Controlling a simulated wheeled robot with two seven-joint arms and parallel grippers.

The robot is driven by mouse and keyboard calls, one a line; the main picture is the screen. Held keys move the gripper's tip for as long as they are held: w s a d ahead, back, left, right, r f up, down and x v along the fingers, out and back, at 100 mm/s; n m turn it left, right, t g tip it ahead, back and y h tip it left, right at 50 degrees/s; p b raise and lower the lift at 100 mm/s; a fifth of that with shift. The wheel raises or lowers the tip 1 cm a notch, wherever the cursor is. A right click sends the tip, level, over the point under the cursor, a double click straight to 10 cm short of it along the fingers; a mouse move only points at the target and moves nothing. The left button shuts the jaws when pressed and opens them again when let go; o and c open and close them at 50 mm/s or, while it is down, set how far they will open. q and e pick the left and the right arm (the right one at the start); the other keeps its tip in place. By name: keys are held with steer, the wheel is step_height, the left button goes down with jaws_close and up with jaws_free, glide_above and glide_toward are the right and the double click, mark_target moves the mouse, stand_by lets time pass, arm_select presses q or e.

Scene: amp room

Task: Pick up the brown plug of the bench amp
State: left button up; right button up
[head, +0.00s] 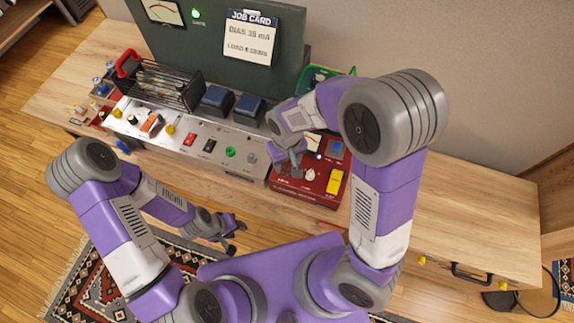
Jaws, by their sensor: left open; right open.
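The bench amp (200,150) has a pale front panel with coloured switches and knobs, and a dark caged part with blue-topped blocks behind it. I cannot tell for sure which small part is the brown plug; several small plug-like pieces (79,108) lie on the bench left of the amp, too small to make out. My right gripper (287,163) is open above the gap between the amp's right end and the red box. My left gripper (236,237) is open and empty, low in front of the bench, over the floor and rug.
A red box (313,188) with a yellow block stands right of the amp, partly hidden by my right arm. A green panel (190,55) with a job card (250,37) rises behind. The wooden bench (470,200) is clear at right.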

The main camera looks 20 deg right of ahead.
steer(key=shift+f, duration=0.25)
jaws_close()
steer(key=shift+r, duration=0.15)
